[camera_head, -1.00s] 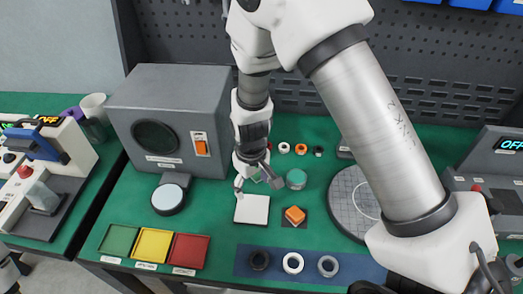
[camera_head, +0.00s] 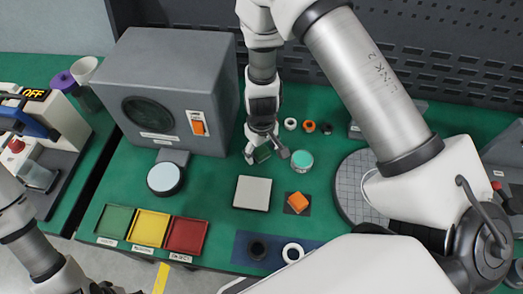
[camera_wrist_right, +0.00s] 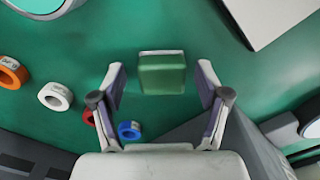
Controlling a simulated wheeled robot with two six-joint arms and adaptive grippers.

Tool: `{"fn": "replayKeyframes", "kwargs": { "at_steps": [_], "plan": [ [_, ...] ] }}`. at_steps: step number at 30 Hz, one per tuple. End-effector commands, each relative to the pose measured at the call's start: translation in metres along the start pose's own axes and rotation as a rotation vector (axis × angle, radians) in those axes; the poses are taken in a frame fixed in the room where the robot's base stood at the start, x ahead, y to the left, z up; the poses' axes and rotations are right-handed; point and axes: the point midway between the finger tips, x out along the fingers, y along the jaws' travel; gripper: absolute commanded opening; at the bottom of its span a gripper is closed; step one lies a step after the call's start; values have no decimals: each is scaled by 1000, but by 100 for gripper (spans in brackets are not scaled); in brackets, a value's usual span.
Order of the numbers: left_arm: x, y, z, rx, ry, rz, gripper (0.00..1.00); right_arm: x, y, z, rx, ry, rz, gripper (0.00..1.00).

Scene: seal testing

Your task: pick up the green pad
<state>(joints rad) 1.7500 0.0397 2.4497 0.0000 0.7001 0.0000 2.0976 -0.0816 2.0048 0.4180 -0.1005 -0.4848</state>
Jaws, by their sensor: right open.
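The green pad (camera_wrist_right: 162,76) is a small green block on the green bench top. In the right wrist view it lies ahead of and between the open fingers of my right gripper (camera_wrist_right: 162,68), with a gap on each side. In the head view my right gripper (camera_head: 267,156) points down in front of the grey box, and the pad (camera_head: 262,154) is partly hidden between its fingers. My left arm enters at the lower left; its gripper (camera_head: 92,288) is cut off by the bottom edge, so its jaws are unclear.
A teal-topped cylinder (camera_head: 302,160) stands close to the right of the right gripper. A grey box (camera_head: 175,90) is at the left. Small rings (camera_head: 290,124) lie behind. Coloured trays (camera_head: 150,228) are front left.

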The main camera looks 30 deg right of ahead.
Motion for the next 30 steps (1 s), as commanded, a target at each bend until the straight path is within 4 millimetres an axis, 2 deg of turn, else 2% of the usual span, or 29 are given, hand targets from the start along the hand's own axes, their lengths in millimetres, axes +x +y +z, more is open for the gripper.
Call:
{"fn": "replayKeyframes", "kwargs": {
  "at_steps": [2, 5, 6, 8, 11, 12, 20, 30],
  "plan": [
    [0, 0, 0, 0, 0, 0, 70, 0, 0, 0, 0, 0, 0, 75],
    [0, 0, 0, -1, -1, 0, 70, -1, 0, 0, 0, 0, 0, 43],
    [0, 0, 0, -1, -1, 0, 70, -1, 0, 0, 0, 0, 0, 29],
    [0, 0, 0, 0, -1, 0, 70, -1, 0, 0, 0, 0, 0, 11],
    [0, 0, 0, 0, 0, 0, 70, -1, 0, 0, 0, 1, 0, 11],
    [0, 0, 0, 0, 0, 0, 70, 0, 0, 0, 0, 1, 0, 5],
    [-2, 0, 0, 0, 0, 0, 70, -3, 0, 0, 0, 0, 0, 5],
    [-29, 0, 0, 0, 0, 0, 70, -32, 1, 0, 1, 1, 0, 5]
  ]
}}
